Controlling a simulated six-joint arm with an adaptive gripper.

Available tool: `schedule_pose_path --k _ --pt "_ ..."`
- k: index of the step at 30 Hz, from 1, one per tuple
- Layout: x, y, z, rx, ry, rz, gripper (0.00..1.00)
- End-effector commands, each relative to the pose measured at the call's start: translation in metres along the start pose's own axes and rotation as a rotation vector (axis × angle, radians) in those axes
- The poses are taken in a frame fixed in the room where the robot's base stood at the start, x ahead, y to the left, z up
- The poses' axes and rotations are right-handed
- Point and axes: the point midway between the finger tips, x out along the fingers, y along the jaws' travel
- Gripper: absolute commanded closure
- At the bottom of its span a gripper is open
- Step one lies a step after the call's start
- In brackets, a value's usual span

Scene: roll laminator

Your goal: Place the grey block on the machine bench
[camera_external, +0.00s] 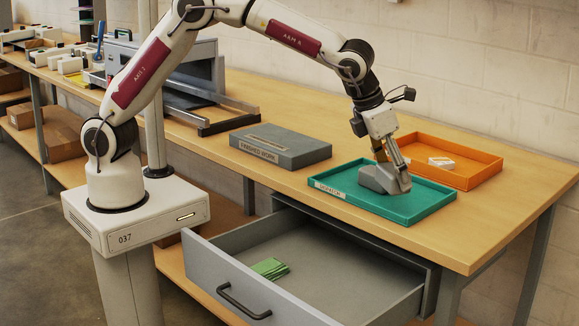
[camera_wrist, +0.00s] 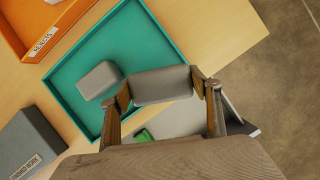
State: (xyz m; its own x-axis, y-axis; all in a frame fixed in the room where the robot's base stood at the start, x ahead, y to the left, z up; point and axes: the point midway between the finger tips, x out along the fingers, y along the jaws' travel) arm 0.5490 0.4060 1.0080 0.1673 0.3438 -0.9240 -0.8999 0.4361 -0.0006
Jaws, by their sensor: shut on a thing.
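My gripper (camera_external: 391,163) is shut on a grey block (camera_wrist: 162,84), which sits between the two fingers in the wrist view (camera_wrist: 164,92). A second, smaller-looking grey block (camera_wrist: 98,80) lies in the teal tray (camera_wrist: 63,77), beside the held one. In the external view the grey shapes (camera_external: 385,181) overlap over the teal tray (camera_external: 425,210), so I cannot tell whether the held block touches the tray floor. The wooden machine bench (camera_external: 290,178) carries the laminator (camera_external: 190,75) at the back left.
A grey box labelled "Finished Work" (camera_external: 281,147) stands left of the teal tray. An orange tray (camera_external: 470,178) with white pieces (camera_external: 441,162) is behind it. An open drawer (camera_external: 330,265) below the bench holds green cards (camera_external: 269,268). Bare bench lies between laminator and box.

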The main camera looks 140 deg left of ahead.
Motion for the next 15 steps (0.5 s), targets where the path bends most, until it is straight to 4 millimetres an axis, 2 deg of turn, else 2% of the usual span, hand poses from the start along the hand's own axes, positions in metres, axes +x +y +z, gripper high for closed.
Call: schedule_pose_path --k 1,3,8,15 --pt "-0.003 0.008 0.013 -0.007 -0.005 0.0 0.77" --pt "0.001 0.028 0.023 -0.039 -0.003 0.015 0.77" --pt "0.007 0.07 0.046 -0.108 -0.003 0.043 0.77" --pt "0.013 0.141 0.074 -0.214 -0.003 0.087 0.77"
